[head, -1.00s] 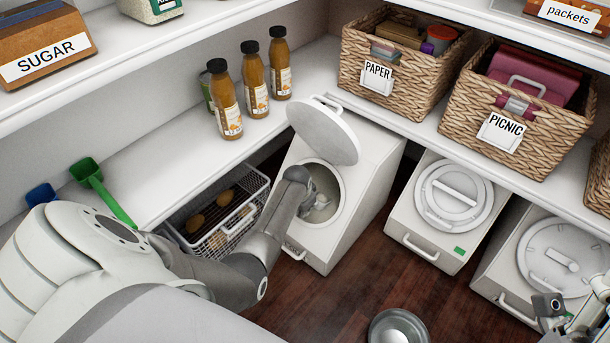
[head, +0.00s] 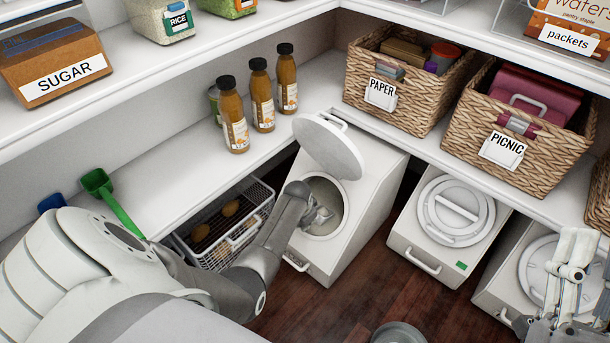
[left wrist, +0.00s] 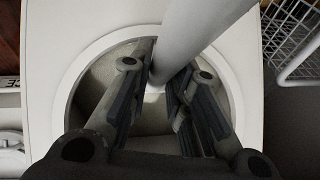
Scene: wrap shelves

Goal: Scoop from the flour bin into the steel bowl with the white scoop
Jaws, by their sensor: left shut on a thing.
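The flour bin (head: 372,190) stands open under the shelf, its round lid (head: 328,146) tilted up behind the opening. My left gripper (head: 318,214) reaches into the opening. In the left wrist view the left gripper (left wrist: 160,95) has its fingers on either side of the pale handle of the white scoop (left wrist: 200,35). The scoop's far end is hidden, and the flour is hard to make out in the shade. The steel bowl (head: 398,334) is on the floor, cut by the bottom edge. My right gripper (head: 572,255) is at the lower right, in front of a closed bin.
A wire basket (head: 240,230) stands left of the flour bin. A closed white bin (head: 440,235) stands to its right. Sauce bottles (head: 262,95), a green scoop (head: 110,200) and wicker baskets (head: 400,105) are on the shelf. Dark floor is free between the bins.

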